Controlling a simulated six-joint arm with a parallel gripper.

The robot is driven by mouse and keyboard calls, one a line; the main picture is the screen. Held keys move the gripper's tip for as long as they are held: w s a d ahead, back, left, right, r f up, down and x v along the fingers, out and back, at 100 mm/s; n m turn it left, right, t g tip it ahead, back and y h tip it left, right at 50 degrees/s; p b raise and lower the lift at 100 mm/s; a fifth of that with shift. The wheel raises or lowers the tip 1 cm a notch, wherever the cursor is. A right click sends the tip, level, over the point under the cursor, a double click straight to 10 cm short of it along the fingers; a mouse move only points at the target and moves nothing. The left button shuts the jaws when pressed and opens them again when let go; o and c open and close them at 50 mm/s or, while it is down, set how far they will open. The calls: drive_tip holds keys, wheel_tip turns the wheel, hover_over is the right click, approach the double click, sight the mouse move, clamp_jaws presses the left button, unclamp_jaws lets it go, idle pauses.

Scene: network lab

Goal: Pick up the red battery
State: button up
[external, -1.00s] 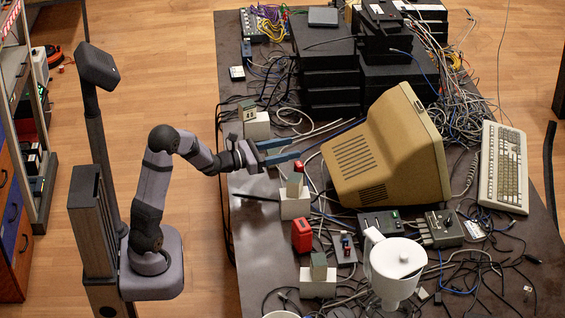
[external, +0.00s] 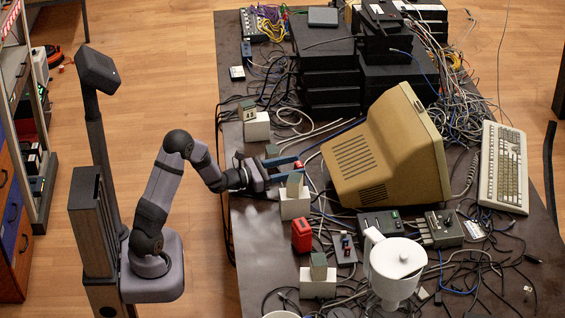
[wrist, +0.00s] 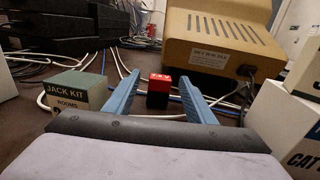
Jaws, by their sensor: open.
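The red battery (wrist: 159,84), a small block with a red top and black lower part, stands upright on the table. In the wrist view it shows in the gap between my two blue fingers, with space on both sides. In the external view only a bit of red (external: 299,165) shows near the fingertips; the rest is hidden by the fingers and a box. My gripper (external: 296,167) is open and empty, low over the table, pointing at the monitor. How far the battery sits inside the jaws is hard to tell.
A Jack Kit box (wrist: 78,92) is close left of the fingers; white boxes (wrist: 282,128) are close right. The beige monitor (external: 385,150) stands beyond. Another red object (external: 302,236) stands nearer the front. Loose cables (external: 305,128) cover much of the table.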

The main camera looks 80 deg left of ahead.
drive_tip(key=x, duration=0.5)
drive_tip(key=shift+w, duration=0.35)
drive_tip(key=c, duration=1.2)
drive_tip(key=shift+r, duration=0.15)
